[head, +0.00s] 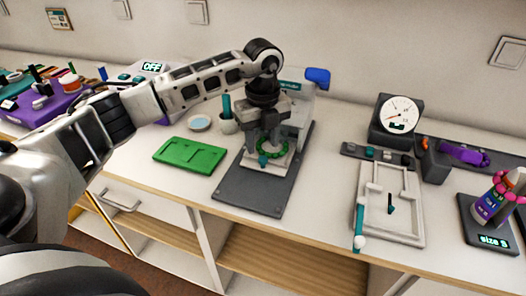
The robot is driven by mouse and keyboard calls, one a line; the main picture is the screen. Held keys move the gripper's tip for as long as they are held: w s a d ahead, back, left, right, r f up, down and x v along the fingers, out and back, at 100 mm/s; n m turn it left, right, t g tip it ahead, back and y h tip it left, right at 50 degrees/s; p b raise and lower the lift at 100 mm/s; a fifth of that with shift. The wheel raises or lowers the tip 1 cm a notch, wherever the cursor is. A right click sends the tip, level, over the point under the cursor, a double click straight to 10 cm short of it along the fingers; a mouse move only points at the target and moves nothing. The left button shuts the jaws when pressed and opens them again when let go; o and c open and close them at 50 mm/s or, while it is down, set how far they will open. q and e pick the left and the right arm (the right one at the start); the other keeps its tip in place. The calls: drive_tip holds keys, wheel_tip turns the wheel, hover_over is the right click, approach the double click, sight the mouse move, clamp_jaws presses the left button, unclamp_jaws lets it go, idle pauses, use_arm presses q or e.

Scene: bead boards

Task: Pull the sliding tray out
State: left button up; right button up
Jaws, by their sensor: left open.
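The sliding tray (270,166) is a pale plate on the dark grey base (252,196) of a press-like machine. A teal knob (262,160) stands at its front, and a green bead ring (273,149) shows on it. My left gripper (265,138) is over the tray from above, close behind the teal knob. Its jaws are open; whether they touch the knob or the ring I cannot tell. The gripper hides the tray's rear part and much of the machine. My right gripper is not in view.
A green board (190,155) lies left of the base. A cup (228,124) and a small dish (199,123) stand behind it. A white frame (393,205) and a dial gauge (398,117) are on the right.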

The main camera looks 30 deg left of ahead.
sight(263, 158)
use_arm(q)
drive_tip(key=shift+f, duration=2.25)
drive_tip(key=shift+c, duration=0.3)
clamp_jaws()
drive_tip(key=shift+d, duration=0.1)
